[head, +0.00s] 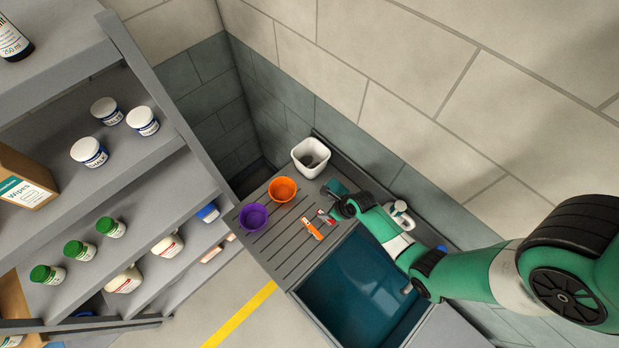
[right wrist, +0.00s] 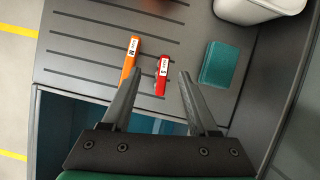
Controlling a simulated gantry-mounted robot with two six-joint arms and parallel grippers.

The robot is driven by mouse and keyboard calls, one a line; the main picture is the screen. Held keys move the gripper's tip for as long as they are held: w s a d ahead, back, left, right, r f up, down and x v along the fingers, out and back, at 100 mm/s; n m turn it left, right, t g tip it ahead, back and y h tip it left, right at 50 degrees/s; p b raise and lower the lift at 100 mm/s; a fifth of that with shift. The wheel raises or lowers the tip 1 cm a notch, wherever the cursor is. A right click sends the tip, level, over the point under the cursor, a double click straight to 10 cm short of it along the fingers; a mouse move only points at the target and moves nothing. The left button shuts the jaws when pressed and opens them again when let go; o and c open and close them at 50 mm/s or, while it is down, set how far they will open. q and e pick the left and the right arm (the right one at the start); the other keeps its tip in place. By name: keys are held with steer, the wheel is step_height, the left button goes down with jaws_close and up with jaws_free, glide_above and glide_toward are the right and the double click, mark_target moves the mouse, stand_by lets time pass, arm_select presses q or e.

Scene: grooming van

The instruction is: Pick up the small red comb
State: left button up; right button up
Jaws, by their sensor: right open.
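In the head view the red comb (head: 323,215) shows beside my gripper. An orange comb (right wrist: 129,60) with a white label lies just left of it, and it also shows in the head view (head: 312,228). My right gripper (right wrist: 160,84) is open and empty, with its two fingers on either side of the red comb in the picture. Whether the fingers are at the comb's height I cannot tell. My left gripper is not in view.
A teal block (right wrist: 218,64) lies right of the red comb. A white bin (head: 311,157), an orange bowl (head: 282,189) and a purple bowl (head: 253,216) stand on the board. A blue-green basin (head: 350,285) is at its front right. Shelves with jars fill the left.

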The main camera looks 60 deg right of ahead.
glide_toward(331, 221)
steer(key=w, duration=0.2)
steer(key=shift+m+g, duration=0.4)
steer(key=b+x, duration=0.2)
steer(key=b, duration=0.1)
steer(key=b+x, duration=0.3)
steer(key=shift+w+d, duration=0.25)
steer(key=shift+w+f, duration=0.2)
steer(key=shift+f, duration=0.1)
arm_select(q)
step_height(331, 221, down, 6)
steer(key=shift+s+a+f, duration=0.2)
arm_select(e)
steer(key=shift+r, duration=0.1)
steer(key=b+x, duration=0.5)
steer(key=shift+w+d, duration=0.15)
steer(key=shift+d, duration=0.05)
steer(key=shift+r, duration=0.1)
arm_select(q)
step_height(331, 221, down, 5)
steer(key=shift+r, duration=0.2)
arm_select(e)
jaws_close()
